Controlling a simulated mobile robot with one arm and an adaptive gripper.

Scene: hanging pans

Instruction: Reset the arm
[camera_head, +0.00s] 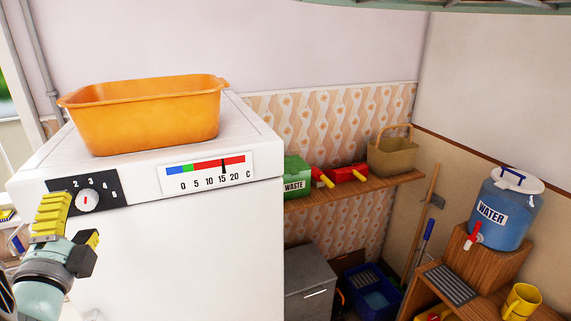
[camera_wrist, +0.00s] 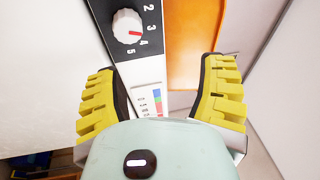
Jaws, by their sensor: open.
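My gripper (camera_head: 50,215) is at the lower left of the head view, in front of the white appliance's (camera_head: 200,240) dial panel. In the wrist view my gripper (camera_wrist: 160,95) has its two yellow ridged fingers spread apart with nothing between them. Part of my arm is cut off at the head view's left edge.
An orange tub (camera_head: 150,115) stands on top of the appliance. A temperature strip (camera_head: 207,172) is on its front. To the right, a wooden shelf (camera_head: 350,190) holds a green waste box (camera_head: 293,176), red items and a basket (camera_head: 392,155). A blue water container (camera_head: 500,210) stands at far right.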

